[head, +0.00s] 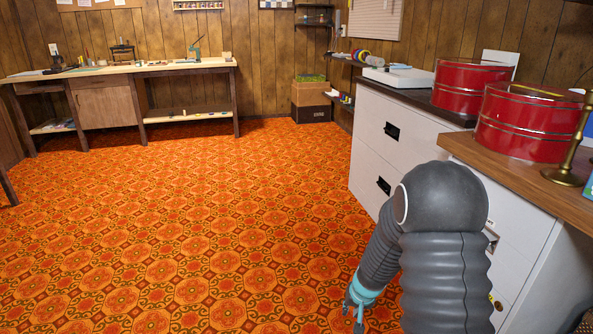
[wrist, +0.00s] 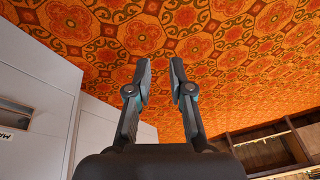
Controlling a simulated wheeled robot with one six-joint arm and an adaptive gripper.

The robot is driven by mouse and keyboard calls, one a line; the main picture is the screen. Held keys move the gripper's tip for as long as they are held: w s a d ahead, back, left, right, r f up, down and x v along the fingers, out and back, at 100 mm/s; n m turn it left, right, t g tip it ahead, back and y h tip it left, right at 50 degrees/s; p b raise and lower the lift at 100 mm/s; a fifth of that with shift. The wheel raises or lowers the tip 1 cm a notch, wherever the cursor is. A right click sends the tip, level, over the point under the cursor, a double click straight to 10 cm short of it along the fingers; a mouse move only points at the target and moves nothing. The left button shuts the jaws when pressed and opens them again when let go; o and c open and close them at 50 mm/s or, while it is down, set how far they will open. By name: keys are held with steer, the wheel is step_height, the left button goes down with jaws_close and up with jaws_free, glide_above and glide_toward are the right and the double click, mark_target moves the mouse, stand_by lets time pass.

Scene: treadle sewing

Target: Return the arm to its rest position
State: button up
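My arm is folded in the lower right of the head view, with its dark grey sleeve bent over at the top and the forearm hanging down. My gripper (head: 357,305) is low at the end of the forearm, over the orange patterned carpet and beside the white cabinet. In the wrist view my gripper (wrist: 160,68) shows two dark fingers standing apart. The gap between them is empty, and only carpet shows behind it. Nothing is held.
The white drawer cabinet (head: 370,140) stands close to my arm on the right. Red round tins (head: 528,122) and a brass candlestick (head: 573,150) stand on the wooden counter. A workbench (head: 105,85) lines the back wall. The carpet (head: 220,220) is clear at left and centre.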

steer(key=s+r+n+t+p, duration=0.1)
steer(key=s+r+p, duration=0.1)
steer(key=s+r, duration=1.2)
steer(key=s+r+t+h+p, duration=0.1)
steer(key=s+r, duration=1.4)
steer(key=r, duration=0.6)
steer(key=shift+r+n+p, duration=0.15)
steer(key=shift+n+p, duration=0.25)
